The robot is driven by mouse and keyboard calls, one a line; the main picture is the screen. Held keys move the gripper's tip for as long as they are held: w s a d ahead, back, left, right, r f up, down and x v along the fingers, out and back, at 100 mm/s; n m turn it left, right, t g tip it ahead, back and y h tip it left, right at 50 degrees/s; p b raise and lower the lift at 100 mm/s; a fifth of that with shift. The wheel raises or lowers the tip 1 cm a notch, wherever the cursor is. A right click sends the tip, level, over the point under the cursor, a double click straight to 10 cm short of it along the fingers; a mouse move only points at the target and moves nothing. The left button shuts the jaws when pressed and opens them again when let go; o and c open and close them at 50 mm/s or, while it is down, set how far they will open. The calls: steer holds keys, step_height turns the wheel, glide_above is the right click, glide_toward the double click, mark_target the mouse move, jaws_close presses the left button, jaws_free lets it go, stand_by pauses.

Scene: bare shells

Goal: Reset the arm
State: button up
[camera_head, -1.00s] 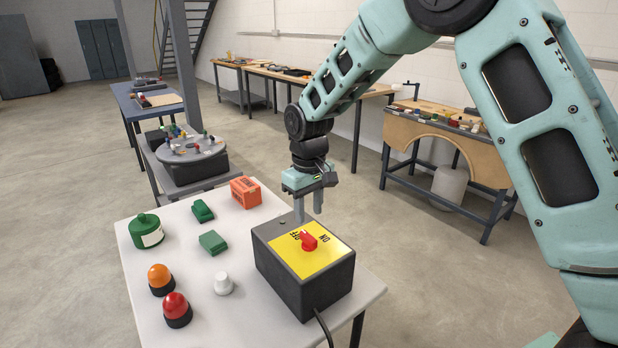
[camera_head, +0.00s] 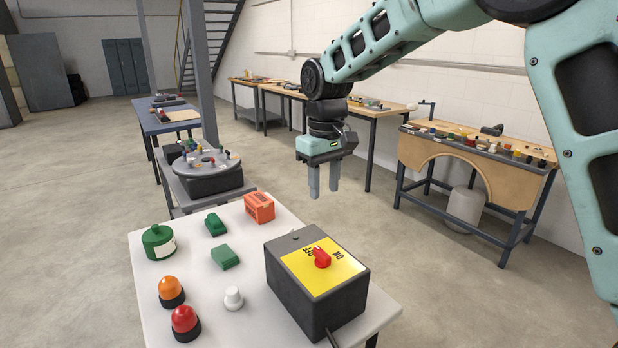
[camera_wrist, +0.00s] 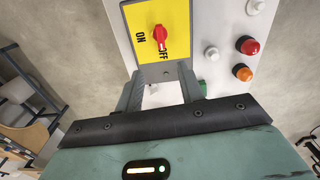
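My gripper (camera_head: 324,180) hangs from my teal arm, fingers pointing down, in the air above and behind the switch box. Its two grey fingers stand apart with nothing between them; the wrist view also shows my gripper (camera_wrist: 163,92) with a gap between the fingers. The dark switch box (camera_head: 296,295) stands on the white table, apart from my gripper. Its yellow top plate (camera_head: 338,276) is marked ON and OFF and carries a red knob (camera_head: 322,258). The knob also shows in the wrist view (camera_wrist: 160,36).
The white table (camera_head: 215,325) also holds a green canister (camera_head: 158,242), two green blocks, an orange box (camera_head: 259,207), an orange lamp (camera_head: 170,290), a red lamp (camera_head: 185,320) and a white knob (camera_head: 233,298). A workbench (camera_head: 480,155) stands at the right. Floor between is clear.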

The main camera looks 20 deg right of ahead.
steer(key=s+a+f+n, duration=0.1)
steer(key=s+a, duration=0.3)
steer(key=s, duration=0.6)
steer(key=s+a+f+n, duration=0.1)
steer(key=s+a, duration=0.3)
steer(key=s, duration=0.5)
steer(key=s+d+f+n, duration=0.1)
steer(key=s+f, duration=0.2)
steer(key=s, duration=1.1)
steer(key=shift+s+d+f+y, duration=0.2)
steer(key=shift+s+d+y, duration=0.05)
steer(key=shift+d+y, duration=0.1)
